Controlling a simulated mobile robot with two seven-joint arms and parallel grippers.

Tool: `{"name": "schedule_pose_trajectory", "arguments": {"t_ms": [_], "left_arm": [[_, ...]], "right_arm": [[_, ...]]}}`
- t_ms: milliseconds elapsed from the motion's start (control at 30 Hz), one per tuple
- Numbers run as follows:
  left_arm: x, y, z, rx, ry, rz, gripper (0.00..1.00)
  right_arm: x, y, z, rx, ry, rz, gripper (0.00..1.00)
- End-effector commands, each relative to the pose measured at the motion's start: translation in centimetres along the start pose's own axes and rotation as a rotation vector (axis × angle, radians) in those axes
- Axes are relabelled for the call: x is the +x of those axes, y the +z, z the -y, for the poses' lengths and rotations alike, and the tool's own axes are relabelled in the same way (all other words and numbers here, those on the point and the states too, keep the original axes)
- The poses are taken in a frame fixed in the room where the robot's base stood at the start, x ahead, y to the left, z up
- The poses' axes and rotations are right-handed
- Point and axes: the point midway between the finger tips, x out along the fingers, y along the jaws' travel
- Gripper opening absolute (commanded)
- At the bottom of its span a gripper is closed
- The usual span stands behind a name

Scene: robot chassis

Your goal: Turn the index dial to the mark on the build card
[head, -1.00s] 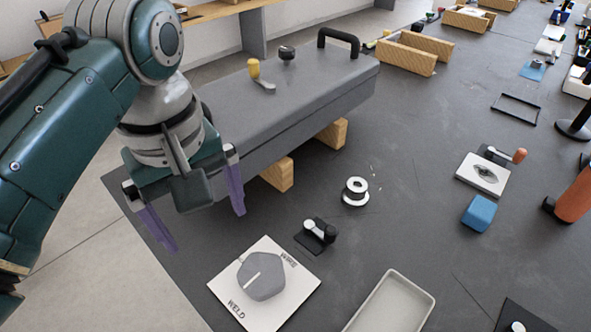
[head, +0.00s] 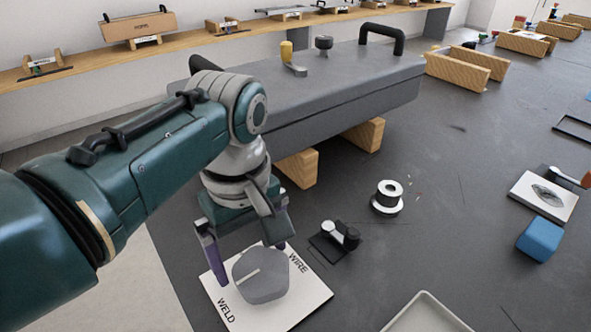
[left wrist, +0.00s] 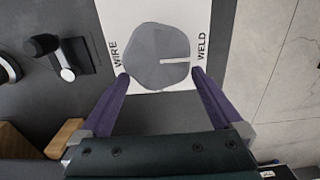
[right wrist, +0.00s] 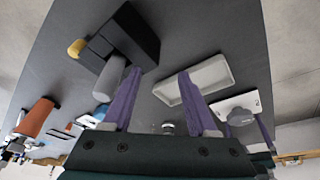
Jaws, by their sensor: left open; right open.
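The index dial (head: 262,277) is a grey many-sided knob on a white plate (head: 305,304) lettered WELD and WIRE. Its white pointer line aims toward WELD, clearest on the dial in the left wrist view (left wrist: 160,70). My left gripper (head: 250,262) is open, its purple fingers on either side of the dial's near edge; I cannot tell whether they touch it. My right gripper (right wrist: 160,74) is open and empty, seen only in its own wrist view. I cannot make out which card is the build card.
A grey chassis box (head: 340,95) on wooden blocks stands behind the dial. A black lever clamp (head: 336,238), a wire spool (head: 388,196), a pale tray (head: 425,314) and a blue block (head: 540,238) lie to the right. A shelf (head: 200,42) runs along the wall.

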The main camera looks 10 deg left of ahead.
Motion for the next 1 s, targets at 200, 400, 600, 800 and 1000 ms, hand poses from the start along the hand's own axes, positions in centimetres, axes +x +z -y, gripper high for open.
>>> {"name": "schedule_pose_trajectory", "arguments": {"t_ms": [200, 400, 600, 800, 1000], "left_arm": [[0.29, -0.04, -0.02, 0.0, 0.001, -0.001, 1.0], [0.27, -0.05, -0.02, 0.0, 0.001, -0.001, 0.88], [0.26, -0.04, -0.01, 0.0, 0.001, -0.001, 0.65], [0.25, -0.03, -0.01, 0.0, 0.001, -0.001, 0.43], [0.24, -0.03, -0.02, 0.004, 0.0, -0.001, 0.34]], "right_arm": [[0.12, 0.04, 0.0, 0.001, 0.0, 0.0, 0.58], [0.11, 0.04, -0.01, 0.001, 0.0, 0.0, 0.58], [0.12, 0.04, -0.01, 0.001, 0.0, 0.0, 0.58], [0.12, 0.04, -0.02, 0.002, 0.0, 0.0, 0.58], [0.09, 0.04, -0.02, 0.002, 0.0, 0.001, 0.58]]}}
